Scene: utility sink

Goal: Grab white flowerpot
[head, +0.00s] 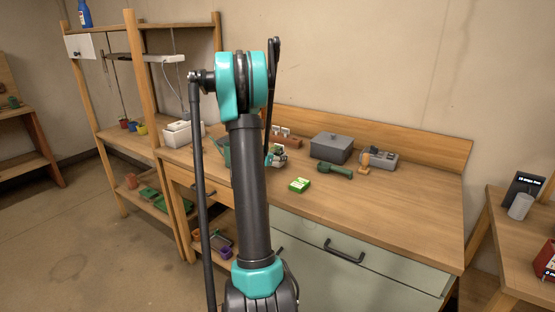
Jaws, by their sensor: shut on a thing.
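My arm rises through the middle of the head view, bends at the top and comes down behind its own dark column. My gripper (272,158) shows only in part, low over the wooden workbench (395,205), just right of the column. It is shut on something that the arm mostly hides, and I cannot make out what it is. I cannot clearly pick out a white flowerpot. A white box-like container (182,134) stands on the bench left of the arm. A small pale cylinder (519,206) stands on the right-hand table.
A grey lidded box (331,147), a dark green tool (334,170), a green-and-white packet (299,185) and a grey device (381,160) sit on the bench. Wooden shelving (145,95) with small coloured pots stands at left. The bench's front right is clear.

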